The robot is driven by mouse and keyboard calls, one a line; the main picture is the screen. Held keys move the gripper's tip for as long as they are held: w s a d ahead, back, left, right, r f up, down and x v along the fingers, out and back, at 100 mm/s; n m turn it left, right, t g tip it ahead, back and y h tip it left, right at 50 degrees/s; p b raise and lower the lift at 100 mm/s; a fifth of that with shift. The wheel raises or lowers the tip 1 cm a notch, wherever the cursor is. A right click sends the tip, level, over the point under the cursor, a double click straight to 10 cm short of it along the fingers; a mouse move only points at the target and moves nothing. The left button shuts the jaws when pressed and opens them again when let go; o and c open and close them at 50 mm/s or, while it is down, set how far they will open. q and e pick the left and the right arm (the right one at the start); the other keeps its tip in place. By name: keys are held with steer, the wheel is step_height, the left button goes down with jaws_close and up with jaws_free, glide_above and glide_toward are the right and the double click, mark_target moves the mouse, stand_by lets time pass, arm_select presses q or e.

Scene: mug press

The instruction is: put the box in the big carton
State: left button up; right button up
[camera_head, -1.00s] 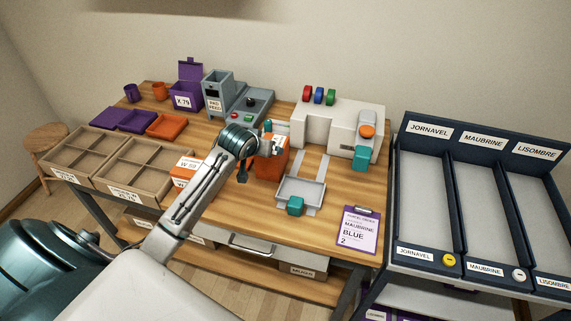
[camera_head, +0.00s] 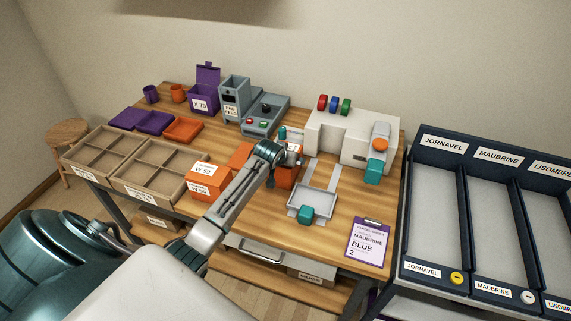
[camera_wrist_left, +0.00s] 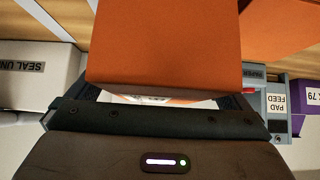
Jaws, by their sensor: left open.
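An orange box (camera_head: 287,176) stands on the wooden table in front of the white machine. My left gripper (camera_head: 282,160) is at this box, its jaws open. In the left wrist view the orange box (camera_wrist_left: 165,45) fills the space in front of the palm, between the jaws; the fingertips are mostly hidden, and contact cannot be told. Which container is the big carton is not plain. My right gripper is not in view.
Divided cardboard trays (camera_head: 107,160) lie at the table's left. A grey pad feeder (camera_head: 233,100) and a purple K 79 box (camera_head: 203,97) stand behind. A grey tray (camera_head: 313,200) and a purple clipboard (camera_head: 368,243) are to the right, near the dark rack (camera_head: 432,200).

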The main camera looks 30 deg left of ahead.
arm_select(q)
steer(key=c, duration=1.3)
